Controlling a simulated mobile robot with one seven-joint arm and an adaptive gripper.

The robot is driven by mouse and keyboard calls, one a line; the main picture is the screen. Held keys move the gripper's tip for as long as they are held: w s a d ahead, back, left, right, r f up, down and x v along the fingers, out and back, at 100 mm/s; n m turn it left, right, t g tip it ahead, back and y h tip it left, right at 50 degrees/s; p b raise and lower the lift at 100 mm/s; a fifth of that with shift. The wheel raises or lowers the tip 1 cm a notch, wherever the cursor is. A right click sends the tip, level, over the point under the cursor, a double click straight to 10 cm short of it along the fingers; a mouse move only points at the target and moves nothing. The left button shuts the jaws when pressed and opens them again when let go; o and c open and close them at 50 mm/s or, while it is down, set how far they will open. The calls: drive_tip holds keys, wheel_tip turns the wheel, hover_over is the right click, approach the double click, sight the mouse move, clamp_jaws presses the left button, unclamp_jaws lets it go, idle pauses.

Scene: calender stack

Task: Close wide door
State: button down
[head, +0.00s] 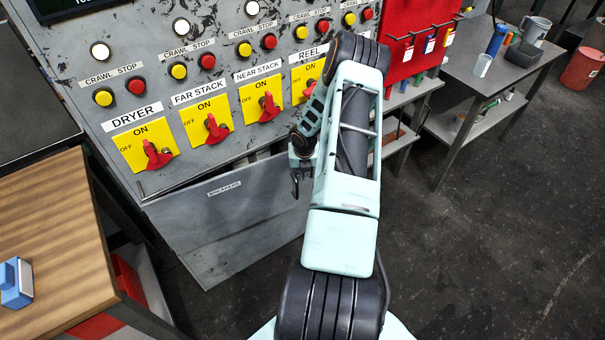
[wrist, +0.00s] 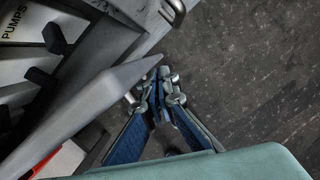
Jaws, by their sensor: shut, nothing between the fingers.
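The wide door, a grey panel labelled BREAKERS (head: 245,205), is on the lower front of the control cabinet. It stands ajar, with a dark gap along its top edge. In the wrist view the door (wrist: 85,110) shows nearly edge-on as a grey slab, with the cabinet inside visible on its left. My gripper (head: 296,190) points down near the door's right end in the head view. In the wrist view my gripper (wrist: 160,95) is shut and empty, close by the door's free end. I cannot tell whether it touches the door.
Dark breaker switches (wrist: 45,78) and a PUMPS label show inside the cabinet. Red rotary switches (head: 157,154) project above the door. A wooden-topped bench (head: 55,235) stands at left, and a grey workbench (head: 455,85) at right. The floor (head: 480,250) at right is clear.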

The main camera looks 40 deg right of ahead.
drive_tip(key=shift+w+d, duration=0.1)
drive_tip(key=shift+w, duration=0.2)
idle(0.5)
